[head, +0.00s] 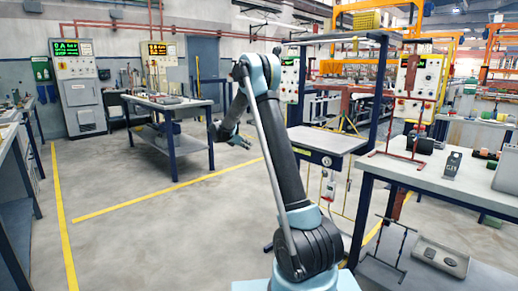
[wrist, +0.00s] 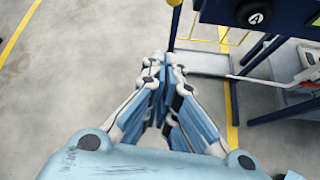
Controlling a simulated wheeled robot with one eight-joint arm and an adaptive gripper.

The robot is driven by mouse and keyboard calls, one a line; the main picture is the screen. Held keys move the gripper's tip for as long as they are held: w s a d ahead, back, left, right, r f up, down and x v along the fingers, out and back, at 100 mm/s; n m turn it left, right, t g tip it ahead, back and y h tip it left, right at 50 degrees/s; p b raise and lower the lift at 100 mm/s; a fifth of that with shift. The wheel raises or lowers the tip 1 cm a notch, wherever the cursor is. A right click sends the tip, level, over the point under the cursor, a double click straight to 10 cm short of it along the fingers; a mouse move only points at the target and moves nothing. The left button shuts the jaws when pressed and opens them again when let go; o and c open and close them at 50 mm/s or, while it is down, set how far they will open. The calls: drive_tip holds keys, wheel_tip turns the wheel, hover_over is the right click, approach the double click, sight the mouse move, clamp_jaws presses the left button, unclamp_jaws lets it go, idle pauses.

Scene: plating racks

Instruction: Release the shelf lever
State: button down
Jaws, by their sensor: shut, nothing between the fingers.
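My gripper (head: 243,142) hangs out to the left of the shelf unit in the head view. In the wrist view its blue and white fingers (wrist: 163,62) are together and hold nothing. The shelf unit has a grey shelf top (head: 328,138) on a dark blue frame, partly behind my arm. A round black knob with a white mark (wrist: 254,14) is on its dark blue front edge, and it also shows in the head view (head: 326,161). A thin dark post with a yellow end (wrist: 174,4) stands just beyond the fingertips. I cannot tell which part is the lever.
A grey workbench (head: 455,180) with small parts stands at the right. Another table (head: 168,101) stands behind my gripper at the left. A pale fixture with a red part (wrist: 306,75) is right of the fingers. The floor (head: 150,245) at the left is clear.

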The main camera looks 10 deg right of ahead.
idle(0.3)
drive_tip(key=w+d+f, duration=0.1)
drive_tip(key=w+d, duration=0.4)
drive_tip(key=d, duration=0.2)
drive_tip(key=shift+w+d+f, duration=0.15)
drive_tip(key=shift+d+f, duration=0.15)
drive_tip(key=shift+f, duration=0.1)
idle(0.5)
